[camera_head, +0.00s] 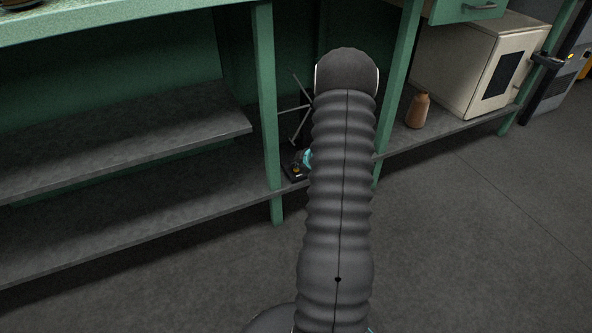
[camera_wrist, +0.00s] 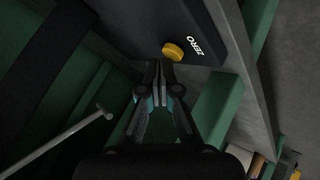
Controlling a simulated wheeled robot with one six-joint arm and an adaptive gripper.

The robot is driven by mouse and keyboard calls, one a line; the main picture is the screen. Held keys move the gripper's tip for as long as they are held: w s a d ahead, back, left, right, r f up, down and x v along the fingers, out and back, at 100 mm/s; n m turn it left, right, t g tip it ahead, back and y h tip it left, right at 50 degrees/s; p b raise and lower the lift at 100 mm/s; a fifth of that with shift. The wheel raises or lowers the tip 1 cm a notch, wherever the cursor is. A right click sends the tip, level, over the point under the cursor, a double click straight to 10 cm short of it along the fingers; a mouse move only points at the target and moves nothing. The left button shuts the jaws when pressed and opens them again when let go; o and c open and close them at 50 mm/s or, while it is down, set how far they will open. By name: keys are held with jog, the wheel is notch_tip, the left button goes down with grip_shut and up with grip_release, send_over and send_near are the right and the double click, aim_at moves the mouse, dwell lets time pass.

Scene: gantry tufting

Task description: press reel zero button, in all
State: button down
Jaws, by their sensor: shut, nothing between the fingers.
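In the wrist view a yellow round button (camera_wrist: 173,51) sits on a dark box (camera_wrist: 165,22), with the word ZERO printed beside it. My gripper (camera_wrist: 158,66) is shut and empty. Its fingertips appear just below the button in the picture; I cannot tell whether they touch it. In the head view the small dark box (camera_head: 294,172) with a yellow spot rests on the lower shelf, left of my arm.
A green bench leg (camera_head: 268,120) stands close left of the box. Thin grey reel arms (camera_head: 299,112) rise behind it. A brown bottle (camera_head: 417,110) and a cream cabinet (camera_head: 478,65) stand on the shelf to the right. The floor in front is clear.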

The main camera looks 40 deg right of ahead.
aim_at(297, 170)
jog(key=shift+f+b, duration=0.3)
jog(key=shift+f, duration=0.15)
dwell(0.7)
jog(key=shift+r, duration=0.1)
jog(key=shift+r+p, duration=0.75)
jog(key=shift+p, duration=0.1)
jog(key=shift+r, duration=0.1)
notch_tip(297, 170, up, 5)
jog(key=p, duration=0.4)
jog(key=shift+p, duration=0.35)
dwell(0.5)
